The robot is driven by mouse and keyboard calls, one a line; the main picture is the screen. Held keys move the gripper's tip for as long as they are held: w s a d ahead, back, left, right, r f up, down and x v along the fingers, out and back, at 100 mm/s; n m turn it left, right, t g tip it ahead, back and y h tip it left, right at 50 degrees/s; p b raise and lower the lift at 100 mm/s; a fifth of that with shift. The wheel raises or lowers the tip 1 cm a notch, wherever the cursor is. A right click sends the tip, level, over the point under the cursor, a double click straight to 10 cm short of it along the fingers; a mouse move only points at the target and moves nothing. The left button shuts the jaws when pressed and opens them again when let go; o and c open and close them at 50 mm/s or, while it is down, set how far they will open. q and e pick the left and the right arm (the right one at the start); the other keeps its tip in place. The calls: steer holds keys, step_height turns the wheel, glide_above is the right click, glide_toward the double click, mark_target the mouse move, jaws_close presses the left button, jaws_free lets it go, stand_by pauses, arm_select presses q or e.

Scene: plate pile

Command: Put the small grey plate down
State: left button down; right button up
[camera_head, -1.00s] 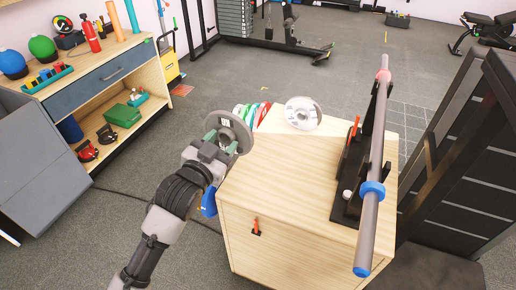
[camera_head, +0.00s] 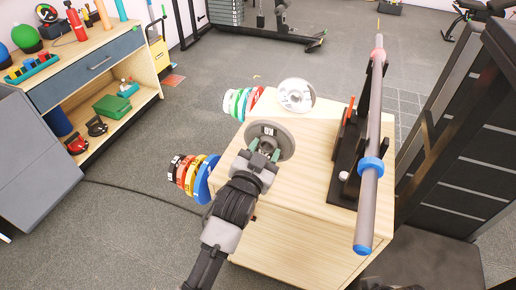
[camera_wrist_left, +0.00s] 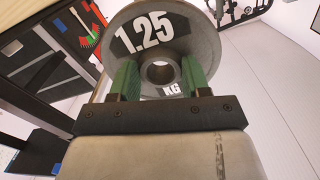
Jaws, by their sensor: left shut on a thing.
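The small grey plate (camera_head: 284,135) is a round disc with a centre hole. In the left wrist view the plate (camera_wrist_left: 192,32) reads 1.25 KG and faces the camera. My left gripper (camera_head: 264,150) is shut on it, with green fingers on either side of its hub. In the head view the plate is tilted over the left part of the wooden cabinet top (camera_head: 305,165). I cannot tell whether its lower edge touches the top. My right gripper is not in view.
A silver plate (camera_head: 297,95) is at the back of the cabinet top. A barbell (camera_head: 369,190) rests on a black stand (camera_head: 342,190) at the right. Coloured plates (camera_head: 187,172) hang on the cabinet's left side. The top's middle is clear.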

mark_target(267, 155)
arm_select(q)
step_height(267, 155, down, 2)
steer(key=shift+f+b, duration=0.15)
steer(key=shift+b, duration=0.3)
steer(key=shift+f, duration=0.4)
steer(key=shift+r, duration=0.1)
steer(key=c, duration=1)
jaws_free()
steer(key=shift+f, duration=0.45)
steer(key=o, duration=0.5)
steer(key=shift+r, duration=0.1)
